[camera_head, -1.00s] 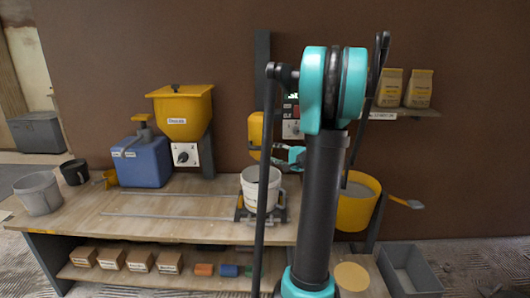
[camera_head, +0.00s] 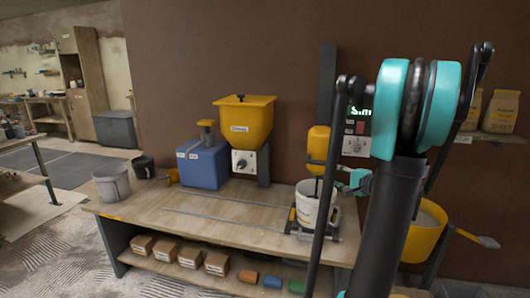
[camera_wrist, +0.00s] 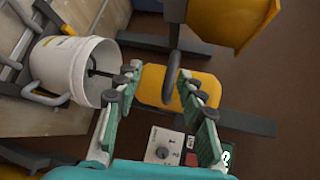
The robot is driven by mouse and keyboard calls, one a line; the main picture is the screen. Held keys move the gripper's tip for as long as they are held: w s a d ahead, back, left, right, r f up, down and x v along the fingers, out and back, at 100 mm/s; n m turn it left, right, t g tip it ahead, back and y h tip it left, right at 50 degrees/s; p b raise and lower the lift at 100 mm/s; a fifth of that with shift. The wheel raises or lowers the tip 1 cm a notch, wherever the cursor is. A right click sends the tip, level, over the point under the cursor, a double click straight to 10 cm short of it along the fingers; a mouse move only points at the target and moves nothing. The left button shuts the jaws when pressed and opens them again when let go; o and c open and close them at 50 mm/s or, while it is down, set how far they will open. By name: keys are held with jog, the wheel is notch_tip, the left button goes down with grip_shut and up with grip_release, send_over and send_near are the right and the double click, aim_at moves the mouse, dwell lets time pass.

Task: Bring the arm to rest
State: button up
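My arm (camera_head: 392,225), a dark column with a teal joint on top, stands at the right of the head view. It hides part of the mixing station behind it. My gripper (camera_wrist: 160,80) is open in the wrist view, its two teal fingers apart with nothing held between them. In the head view only a small teal part near my gripper shows, just right of the white bucket (camera_head: 307,205). The white bucket also shows left of the fingers in the wrist view (camera_wrist: 78,68). I cannot tell whether anything touches the fingers.
The wooden bench (camera_head: 150,212) carries a blue container (camera_head: 203,166), a yellow hopper (camera_head: 245,120) and a grey bucket (camera_head: 112,183). A yellow mixer head (camera_head: 318,147) hangs over the white bucket. A yellow tub (camera_head: 424,235) stands at the right. Open floor lies at the left.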

jog(key=s+a+f+n+g+h, duration=0.1)
jog(key=s+a+f+n+g, duration=0.2)
jog(key=s+a+f, duration=0.4)
jog(key=s+a+f+n+g+h, duration=0.1)
jog(key=s+a+f+n+g, duration=0.3)
jog(key=a, duration=0.4)
jog(key=s+f+n+g+h, duration=0.1)
jog(key=s+f+n+h, duration=0.1)
jog(key=s, duration=0.6)
jog(key=s+f+n+g+h, duration=0.1)
jog(key=s+f+n+h, duration=0.2)
jog(key=s, duration=0.4)
notch_tip(320, 180, down, 2)
jog(key=shift+s+d+f+n+g, duration=0.15)
jog(key=shift+s+d+n+g, duration=0.2)
jog(key=shift+n, duration=0.45)
